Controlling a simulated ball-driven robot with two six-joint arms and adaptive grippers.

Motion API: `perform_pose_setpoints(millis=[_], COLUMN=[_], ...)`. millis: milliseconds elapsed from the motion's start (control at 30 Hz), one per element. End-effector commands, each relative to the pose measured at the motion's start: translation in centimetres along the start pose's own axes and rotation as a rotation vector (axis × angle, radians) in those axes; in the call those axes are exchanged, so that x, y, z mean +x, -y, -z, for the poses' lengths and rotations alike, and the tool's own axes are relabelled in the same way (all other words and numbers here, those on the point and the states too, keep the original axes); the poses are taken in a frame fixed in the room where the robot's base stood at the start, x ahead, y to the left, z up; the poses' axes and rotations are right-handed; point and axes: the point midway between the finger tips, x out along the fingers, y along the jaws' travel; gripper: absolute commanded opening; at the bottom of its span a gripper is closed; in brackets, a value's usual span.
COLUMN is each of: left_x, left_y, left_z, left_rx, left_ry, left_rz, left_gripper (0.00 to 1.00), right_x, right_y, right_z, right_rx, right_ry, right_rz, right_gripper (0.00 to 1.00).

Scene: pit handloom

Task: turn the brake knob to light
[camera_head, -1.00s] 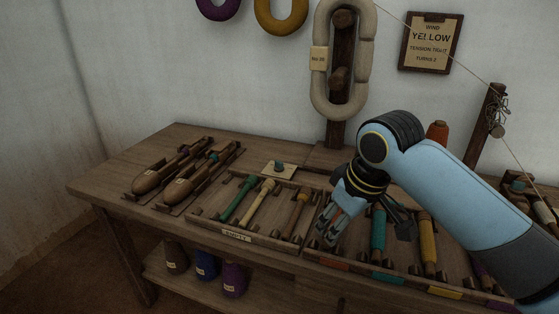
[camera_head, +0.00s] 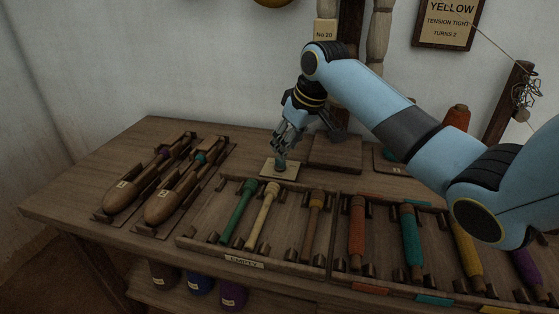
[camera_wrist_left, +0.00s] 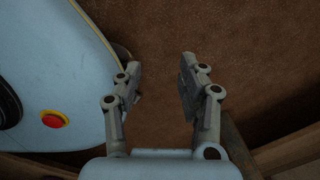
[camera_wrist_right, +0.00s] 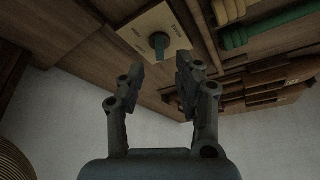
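The plate (camera_wrist_right: 135,38) bears small words that I cannot read for certain. My left gripper (camera_wrist_left: 160,75) is open and empty over a brown floor, seen only in its wrist view.
A tray (camera_head: 243,262) of bobbins lies in front of the plate, with more coloured bobbins to the right. Two wooden shuttles (camera_head: 160,205) lie at left. A wooden block (camera_head: 335,153) and post stand right of the knob. The bench's back left is clear.

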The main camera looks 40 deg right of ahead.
Motion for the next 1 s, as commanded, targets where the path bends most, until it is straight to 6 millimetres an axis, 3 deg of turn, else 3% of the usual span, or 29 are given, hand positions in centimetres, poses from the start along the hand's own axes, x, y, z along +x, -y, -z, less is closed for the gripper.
perform_pose_setpoints(millis=[100,233,433,633,900,1000], left_x=[1.1,1.7,1.7,1.7,1.7,1.7], left_y=[-0.1,-0.2,0.0,0.4,0.9,0.9], left_z=[-0.8,0.4,3.9,3.2,1.5,1.6], left_rx=[0.001,0.000,-0.002,0.001,0.004,0.004], left_ry=[0.012,-0.002,-0.050,-0.035,-0.013,-0.015], left_rz=[-0.001,-0.001,0.001,0.006,0.012,0.011], left_gripper=[0.40,0.40,0.40,0.40,0.40,0.40], right_x=[2.7,4.3,5.2,5.1,5.1,5.1], right_y=[0.1,0.0,0.0,0.0,0.0,0.0], right_z=[-0.1,-0.1,0.0,0.1,0.0,0.0], right_rx=[0.001,0.001,0.000,0.000,0.000,0.000], right_ry=[0.001,0.001,-0.001,-0.002,-0.001,-0.001], right_rz=[0.002,0.000,0.000,0.000,-0.001,-0.001], right_gripper=[0.34,0.34,0.34,0.34,0.01,0.00])
